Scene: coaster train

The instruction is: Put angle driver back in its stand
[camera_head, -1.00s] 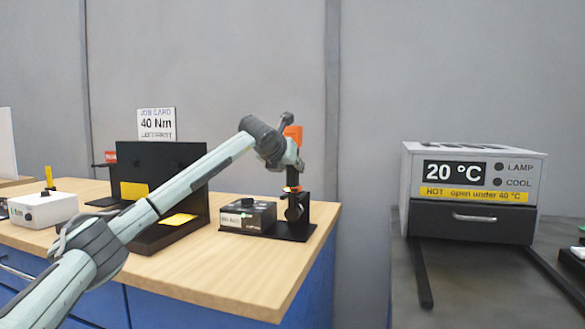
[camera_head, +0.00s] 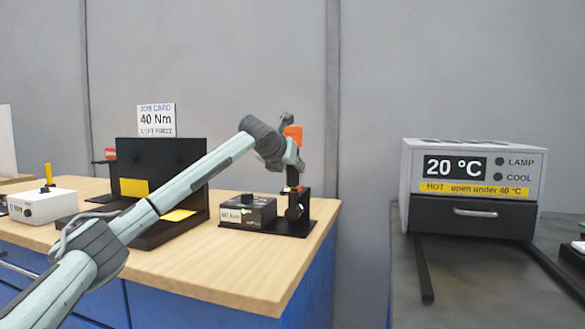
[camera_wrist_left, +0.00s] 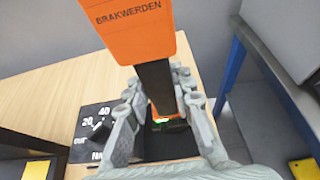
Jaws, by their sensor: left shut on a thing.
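The angle driver is upright, with an orange upper part (camera_head: 293,133) and a black shaft below. In the left wrist view its orange battery end (camera_wrist_left: 130,28) reads BRAKWERDEN, and a small green light shows lower down. My left gripper (camera_wrist_left: 162,105) is shut around the driver's black-and-orange body; in the head view my wrist partly hides the grip. The black stand (camera_head: 298,214) is on the right end of the wooden bench, directly below the driver. The driver's lower end is at the stand's upright; I cannot tell whether it is fully seated. My right gripper is not in view.
A black dial box (camera_head: 247,212) stands close left of the stand. Farther left are a black fixture (camera_head: 128,165) with yellow labels and a white box (camera_head: 42,205). A grey oven (camera_head: 472,185) reading 20 °C stands on the right bench, beyond a gap.

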